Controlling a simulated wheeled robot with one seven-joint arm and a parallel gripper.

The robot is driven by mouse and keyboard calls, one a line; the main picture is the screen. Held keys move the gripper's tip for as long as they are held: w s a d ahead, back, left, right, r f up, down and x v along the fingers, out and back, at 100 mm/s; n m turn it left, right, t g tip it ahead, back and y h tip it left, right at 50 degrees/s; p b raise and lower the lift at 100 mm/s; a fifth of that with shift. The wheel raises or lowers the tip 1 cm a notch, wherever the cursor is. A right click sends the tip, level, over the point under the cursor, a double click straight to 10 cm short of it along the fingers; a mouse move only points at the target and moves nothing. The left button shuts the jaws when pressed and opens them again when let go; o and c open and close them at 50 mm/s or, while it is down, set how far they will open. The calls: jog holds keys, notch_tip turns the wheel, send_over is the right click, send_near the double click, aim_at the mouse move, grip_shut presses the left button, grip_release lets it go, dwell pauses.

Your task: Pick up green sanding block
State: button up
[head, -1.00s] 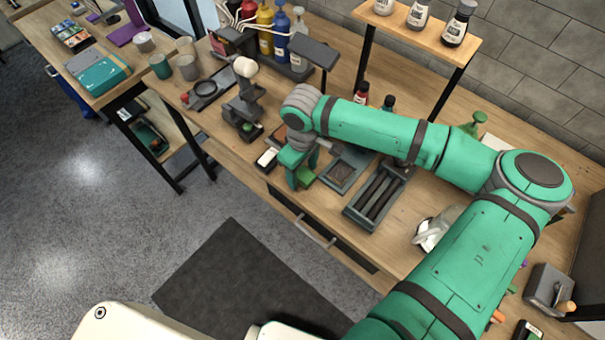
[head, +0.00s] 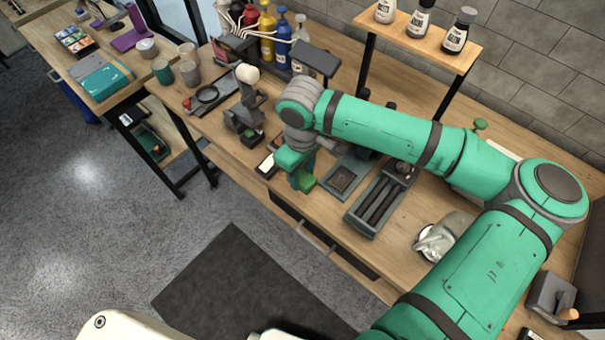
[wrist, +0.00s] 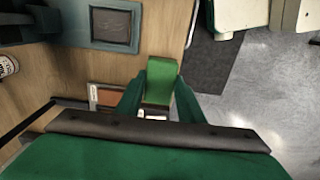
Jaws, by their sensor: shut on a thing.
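The green sanding block (wrist: 162,82) sits between the two fingers of my gripper (wrist: 159,100) in the wrist view, and the fingers are shut on it. In the head view the block (head: 307,183) shows beside the fingers of my gripper (head: 302,178), near the front edge of the workbench. The block appears held at or just above the bench edge; the exact gap below it is hard to tell. My arm hides part of the bench behind it.
A square dark tray (head: 342,180) and a long grooved tray (head: 381,198) lie right of my gripper. A stand with a pale round top (head: 243,110) and a white-and-dark item (head: 268,163) are to the left. A bottle shelf (head: 420,38) rises behind.

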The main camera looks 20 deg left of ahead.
jog(key=s+d+r, duration=0.2)
jog(key=s+r, duration=0.5)
jog(key=s, duration=0.4)
jog(key=shift+d, duration=0.25)
jog(key=shift+r, duration=0.1)
